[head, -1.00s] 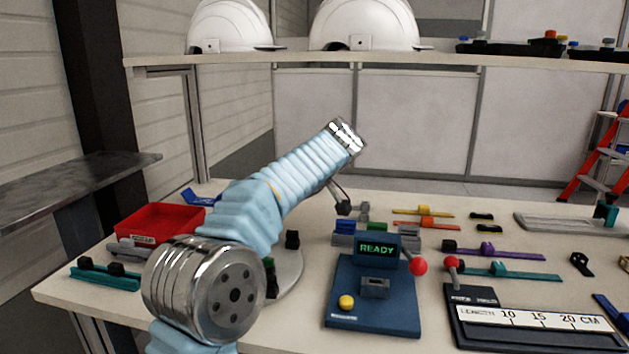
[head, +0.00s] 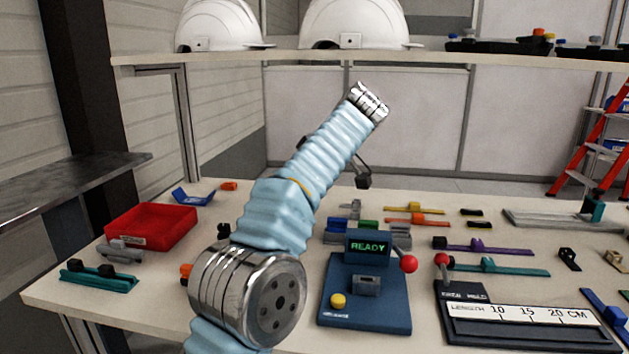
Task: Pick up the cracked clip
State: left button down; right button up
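No clip shows a crack I can make out, so I cannot tell which is the cracked clip. Small clip-like pieces lie on the table: a black one (head: 569,258) at the right, an orange one (head: 229,186) at the back left, and an orange one (head: 186,270) partly hidden by my arm. My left arm rises across the middle of the view. A dark tip (head: 363,181) behind it seems to be part of my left gripper, above the table's back; its fingers are mostly hidden. My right gripper is not in view.
A blue tester (head: 340,262) reading READY, with a red-knobbed lever, stands mid-table. A length gauge (head: 462,325) lies right of it. A red tray (head: 152,227) and teal fixture (head: 100,280) are at left. Coloured straps (head: 490,247) lie at right. A shelf (head: 420,58) holds white helmet shells.

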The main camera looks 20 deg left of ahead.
aim_at(224, 229)
jog(key=k, duration=1.5)
